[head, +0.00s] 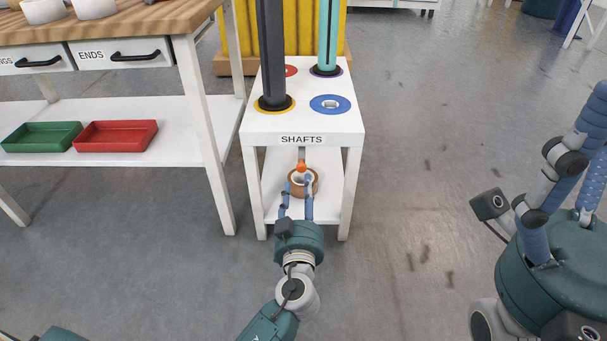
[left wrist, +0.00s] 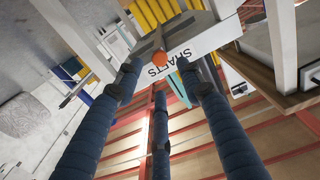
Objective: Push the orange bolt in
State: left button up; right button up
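The orange bolt (head: 301,168) shows at the front of the white stand (head: 277,125), below its SHAFTS label, at the end of a short grey piece. It also shows in the left wrist view (left wrist: 155,63), between the two upper fingertips. My left gripper (head: 298,187) is in front of the stand with its blue fingers spread, pointing toward the bolt. The fingers look open and empty; I cannot tell whether any touches the bolt. My right gripper (head: 565,190) is at the right edge, partly cut off, and its closure is unclear.
A brown ring (head: 314,184) shows behind the left fingers at the lower shelf. A dark shaft (head: 271,50) and a teal shaft (head: 328,35) stand on top. A workbench (head: 130,22) with green and red trays is at left.

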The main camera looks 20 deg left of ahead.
aim_at(301, 170)
pick_arm(q)
jog(key=b+x, duration=0.1)
jog(key=x, duration=0.8)
jog(key=shift+f, duration=0.1)
grip_shut()
